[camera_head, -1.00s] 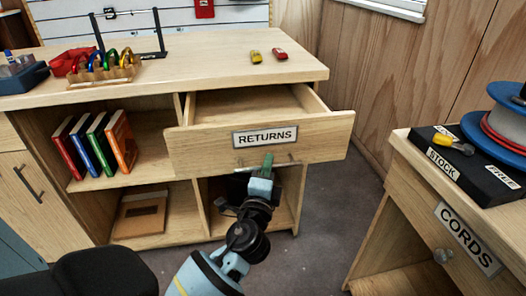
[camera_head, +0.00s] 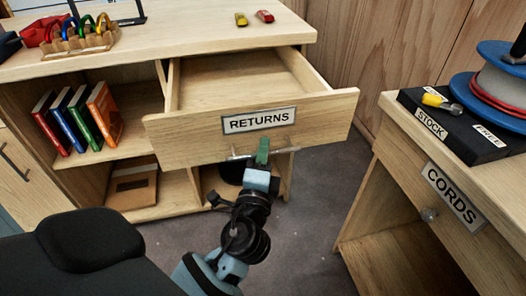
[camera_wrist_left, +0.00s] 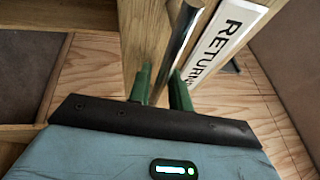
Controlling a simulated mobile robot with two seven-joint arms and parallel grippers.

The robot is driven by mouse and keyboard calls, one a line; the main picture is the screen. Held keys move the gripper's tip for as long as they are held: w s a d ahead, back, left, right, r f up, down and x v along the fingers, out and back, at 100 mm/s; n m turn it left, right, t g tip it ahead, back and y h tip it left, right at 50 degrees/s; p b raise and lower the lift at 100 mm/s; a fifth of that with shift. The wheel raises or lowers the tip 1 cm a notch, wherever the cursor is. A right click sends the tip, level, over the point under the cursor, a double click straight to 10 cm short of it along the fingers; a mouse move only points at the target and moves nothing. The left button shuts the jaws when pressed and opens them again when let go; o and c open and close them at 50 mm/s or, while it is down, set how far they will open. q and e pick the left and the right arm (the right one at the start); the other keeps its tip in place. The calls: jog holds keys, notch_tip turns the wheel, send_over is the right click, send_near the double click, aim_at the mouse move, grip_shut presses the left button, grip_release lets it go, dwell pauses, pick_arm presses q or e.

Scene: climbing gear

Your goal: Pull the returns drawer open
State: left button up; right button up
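The returns drawer (camera_head: 185,137) is a pale wood drawer with a RETURNS label (camera_head: 259,120), and it stands well out of the bench. Its inside looks empty where it shows. A thin metal bar handle (camera_head: 287,150) runs across the lower front. My left gripper (camera_head: 263,151) is at the middle of this handle, its green fingers upright. The label also shows there (camera_wrist_left: 228,35). My right gripper is not in view.
The bench top (camera_head: 180,38) holds a rack of colored carabiners (camera_head: 88,38) and two small items, yellow and red. Books (camera_head: 103,113) stand on the shelf at left. The CORDS cabinet (camera_head: 400,165) stands at right, with grey floor (camera_head: 300,215) between.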

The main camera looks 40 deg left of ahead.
pick_arm(q)
jog(key=b+v, duration=0.1)
jog(key=v, duration=0.6)
jog(key=shift+s, duration=0.35)
jog(key=shift+d+f, duration=0.2)
jog(key=shift+f, duration=0.05)
